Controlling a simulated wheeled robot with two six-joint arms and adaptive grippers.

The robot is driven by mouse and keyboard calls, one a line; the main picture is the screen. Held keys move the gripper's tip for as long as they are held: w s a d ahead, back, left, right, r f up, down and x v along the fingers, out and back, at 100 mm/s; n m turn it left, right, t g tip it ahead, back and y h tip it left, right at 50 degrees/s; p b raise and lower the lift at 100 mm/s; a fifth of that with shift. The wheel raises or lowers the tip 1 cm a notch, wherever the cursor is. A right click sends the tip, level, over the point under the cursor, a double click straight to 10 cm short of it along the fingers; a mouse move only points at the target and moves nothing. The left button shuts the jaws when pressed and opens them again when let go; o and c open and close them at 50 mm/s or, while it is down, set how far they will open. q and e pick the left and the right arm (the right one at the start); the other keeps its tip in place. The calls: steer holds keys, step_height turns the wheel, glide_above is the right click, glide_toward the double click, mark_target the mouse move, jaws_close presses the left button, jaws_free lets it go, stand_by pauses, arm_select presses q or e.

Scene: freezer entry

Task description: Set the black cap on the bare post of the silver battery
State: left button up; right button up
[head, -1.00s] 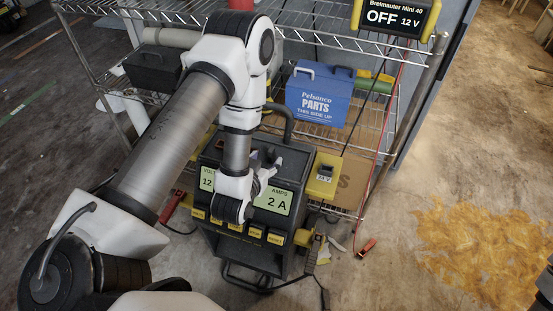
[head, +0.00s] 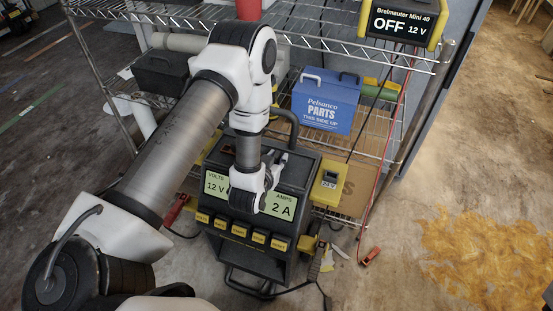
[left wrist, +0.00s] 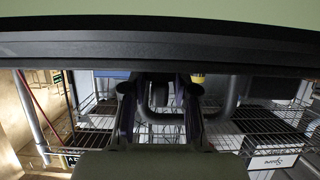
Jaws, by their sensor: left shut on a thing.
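My left gripper (head: 277,164) reaches down over the top of a dark wheeled charger (head: 275,220) with green displays. It is shut on a small dark thing, mostly hidden in the head view, so I cannot tell whether it is the black cap. In the left wrist view my left gripper's two fingers (left wrist: 158,100) point away from the camera, with dark shapes between and behind them. I cannot make out the silver battery or its bare post in either view. My right gripper is not in view.
A wire shelf (head: 310,38) stands behind the charger, holding a blue parts box (head: 325,103), a black box (head: 160,73) and a red object (head: 248,8). A yellow-framed display (head: 403,22) reads OFF. A red clamp (head: 370,256) lies on the floor. Floor at right is open, with a yellowish stain (head: 485,255).

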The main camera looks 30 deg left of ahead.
mark_target(276, 154)
arm_select(q)
steer(key=shift+r, duration=0.1)
steer(key=shift+r, duration=0.65)
step_height(276, 154, up, 2)
steer(key=shift+r+p, duration=0.2)
steer(key=shift+p, duration=0.15)
steer(key=s+d, duration=0.1)
steer(key=s, duration=0.1)
steer(key=s+d, duration=0.2)
steer(key=s, duration=0.1)
steer(key=s+d, duration=0.1)
steer(key=s, duration=0.1)
steer(key=shift+s+d+b, duration=0.2)
steer(key=shift+d+b, duration=0.05)
steer(key=shift+b, duration=0.1)
steer(key=s+d+r+p, duration=0.3)
steer(key=s+r+p, duration=0.2)
steer(key=p, duration=0.4)
steer(key=shift+s+d, duration=0.3)
steer(key=shift+s, duration=0.45)
